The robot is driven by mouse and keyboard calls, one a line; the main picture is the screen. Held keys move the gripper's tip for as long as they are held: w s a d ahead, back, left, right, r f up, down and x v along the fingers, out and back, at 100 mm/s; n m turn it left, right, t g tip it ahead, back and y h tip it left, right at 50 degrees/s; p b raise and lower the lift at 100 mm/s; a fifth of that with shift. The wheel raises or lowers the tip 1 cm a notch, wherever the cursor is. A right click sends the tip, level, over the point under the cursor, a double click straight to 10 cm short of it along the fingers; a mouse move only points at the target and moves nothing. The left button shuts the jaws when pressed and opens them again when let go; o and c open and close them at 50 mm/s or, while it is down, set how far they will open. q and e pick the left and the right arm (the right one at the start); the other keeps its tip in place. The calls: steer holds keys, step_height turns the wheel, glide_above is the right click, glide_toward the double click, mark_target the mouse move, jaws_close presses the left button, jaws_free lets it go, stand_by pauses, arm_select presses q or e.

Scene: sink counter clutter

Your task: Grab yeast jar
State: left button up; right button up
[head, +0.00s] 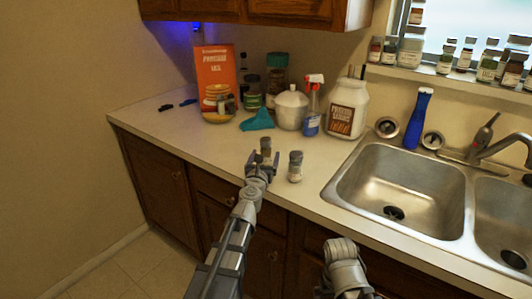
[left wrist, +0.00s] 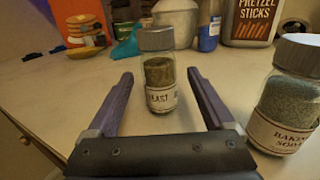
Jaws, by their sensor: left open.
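The yeast jar (left wrist: 159,75) stands upright on the counter, a small glass jar with a grey lid, brownish-green contents and a label partly reading "AST". In the head view the yeast jar (head: 266,147) shows just beyond my left gripper (head: 262,166). In the left wrist view my left gripper (left wrist: 158,100) is open, with one finger on each side of the jar's lower part and gaps on both sides. The gripper bar hides some of the counter in front of the jar. Only part of my right arm shows at the bottom; its gripper's fingers cannot be made out.
A baking soda jar (left wrist: 285,95) stands close to the right of my left gripper. Behind are a pancake mix box (head: 216,85), a teal cloth-like item (head: 257,121), a round canister (head: 291,108), a spray bottle (head: 312,110) and a pretzel jar (head: 345,108). The sink (head: 400,185) lies right.

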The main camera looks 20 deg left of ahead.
arm_select(q)
steer(key=shift+w+a, duration=0.1)
steer(key=shift+w, duration=0.85)
jaws_close()
